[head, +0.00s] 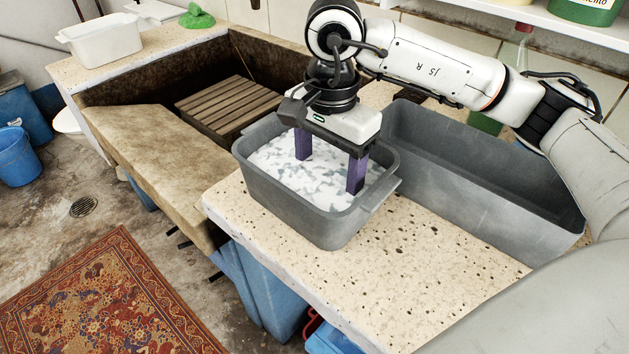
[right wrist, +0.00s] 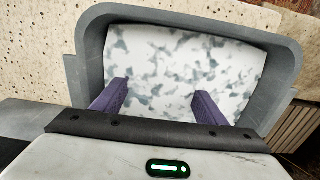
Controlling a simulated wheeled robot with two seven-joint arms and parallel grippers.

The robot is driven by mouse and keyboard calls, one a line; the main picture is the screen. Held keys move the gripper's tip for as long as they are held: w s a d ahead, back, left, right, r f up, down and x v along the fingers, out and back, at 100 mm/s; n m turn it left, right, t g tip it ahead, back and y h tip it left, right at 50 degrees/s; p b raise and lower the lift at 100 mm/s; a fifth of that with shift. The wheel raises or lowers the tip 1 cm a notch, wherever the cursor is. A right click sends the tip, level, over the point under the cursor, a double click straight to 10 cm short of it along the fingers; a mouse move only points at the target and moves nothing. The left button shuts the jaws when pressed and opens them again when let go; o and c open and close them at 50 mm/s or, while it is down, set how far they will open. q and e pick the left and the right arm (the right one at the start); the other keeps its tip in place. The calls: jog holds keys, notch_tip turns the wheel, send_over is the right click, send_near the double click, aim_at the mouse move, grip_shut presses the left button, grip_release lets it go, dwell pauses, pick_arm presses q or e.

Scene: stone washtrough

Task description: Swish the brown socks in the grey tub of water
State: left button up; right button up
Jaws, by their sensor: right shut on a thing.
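The grey tub (head: 300,215) stands on the speckled stone counter, filled with white and grey-mottled suds (head: 275,165). My right gripper (head: 329,172) points down into it, its two purple fingers set wide apart and their tips sunk in the suds. In the right wrist view the fingers (right wrist: 160,95) reach into the suds (right wrist: 185,60) inside the tub's rim (right wrist: 88,40). The brown socks do not show in either view; the suds hide what lies between the fingertips. My left gripper is out of view.
A larger, empty-looking grey tub (head: 480,185) stands right of the first. The stone trough (head: 150,135) with a slatted wooden board (head: 228,105) lies to the left. A white basin (head: 103,40) stands on the far ledge. The front counter (head: 430,265) is clear.

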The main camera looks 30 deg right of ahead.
aim_at(307, 167)
jog(key=shift+w+a, duration=0.25)
jog(key=shift+w, duration=0.45)
jog(key=shift+w+a, duration=0.25)
jog(key=shift+w, duration=0.5)
jog(key=shift+w+a, duration=0.25)
jog(key=shift+w, duration=0.45)
jog(key=shift+w+a, duration=0.2)
jog(key=shift+w, duration=0.45)
jog(key=shift+s+d+b, duration=0.25)
jog(key=shift+s+d, duration=0.1)
jog(key=shift+s, duration=0.6)
jog(key=shift+s+d+b, duration=0.2)
jog(key=shift+s+d, duration=0.1)
jog(key=shift+s, duration=0.65)
jog(key=shift+s+d+b, duration=0.25)
jog(key=shift+s+d, duration=0.1)
jog(key=shift+s, duration=0.6)
jog(key=shift+w+a, duration=0.25)
jog(key=shift+w, duration=0.5)
jog(key=shift+w+a, duration=0.25)
jog(key=shift+w, duration=0.45)
